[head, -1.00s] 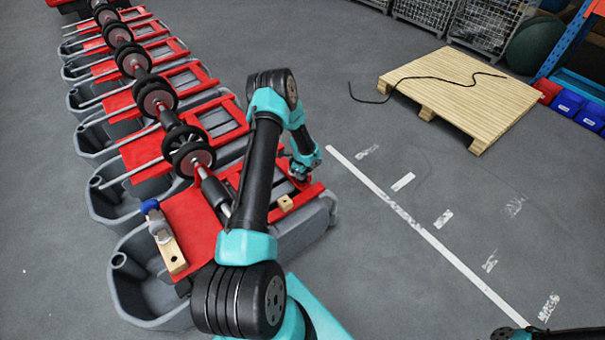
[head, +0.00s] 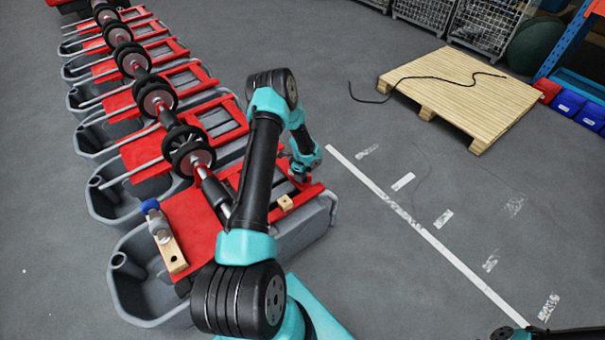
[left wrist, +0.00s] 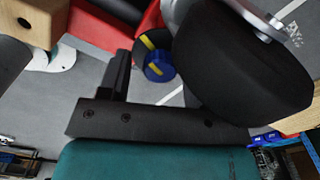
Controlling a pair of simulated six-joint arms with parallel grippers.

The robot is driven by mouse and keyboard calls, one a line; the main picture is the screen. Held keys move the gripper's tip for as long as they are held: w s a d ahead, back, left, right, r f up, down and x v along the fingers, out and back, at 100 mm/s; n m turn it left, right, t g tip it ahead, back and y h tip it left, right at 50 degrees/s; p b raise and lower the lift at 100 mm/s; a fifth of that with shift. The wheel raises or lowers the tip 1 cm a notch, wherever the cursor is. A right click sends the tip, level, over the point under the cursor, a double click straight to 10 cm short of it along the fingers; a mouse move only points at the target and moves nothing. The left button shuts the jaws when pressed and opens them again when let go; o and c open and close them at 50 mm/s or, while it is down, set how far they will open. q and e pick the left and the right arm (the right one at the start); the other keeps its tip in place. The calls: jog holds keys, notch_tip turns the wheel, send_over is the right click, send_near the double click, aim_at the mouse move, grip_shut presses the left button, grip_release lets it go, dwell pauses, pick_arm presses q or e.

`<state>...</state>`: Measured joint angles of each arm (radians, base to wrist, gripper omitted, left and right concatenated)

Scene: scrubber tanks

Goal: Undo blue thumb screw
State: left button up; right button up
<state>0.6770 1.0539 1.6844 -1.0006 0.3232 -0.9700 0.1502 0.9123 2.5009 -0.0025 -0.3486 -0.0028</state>
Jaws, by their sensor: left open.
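A blue knob with yellow marks (left wrist: 158,68) shows in the left wrist view beside a dark round part, beyond my gripper. Another blue knob (head: 150,206) stands at the near-left end of the nearest red frame in the head view, by a wooden block (head: 172,255). My left gripper (head: 299,174) is low over the right end of that frame, small and partly hidden by red parts. In the left wrist view its dark jaw parts (left wrist: 152,88) are apart, with no object visible between them. Whether it touches the near knob cannot be told.
A row of grey tanks (head: 128,284) with red frames runs to the back left, with a shaft of black wheels (head: 188,152) along it. A small wooden block (head: 285,203) sits near my arm. A pallet (head: 455,92) with a black cable lies back right.

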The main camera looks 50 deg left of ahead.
pick_arm(q)
notch_tip(320, 180, up, 17)
jog(key=shift+r, duration=0.2)
dwell(0.4)
jog(key=shift+c, duration=0.2)
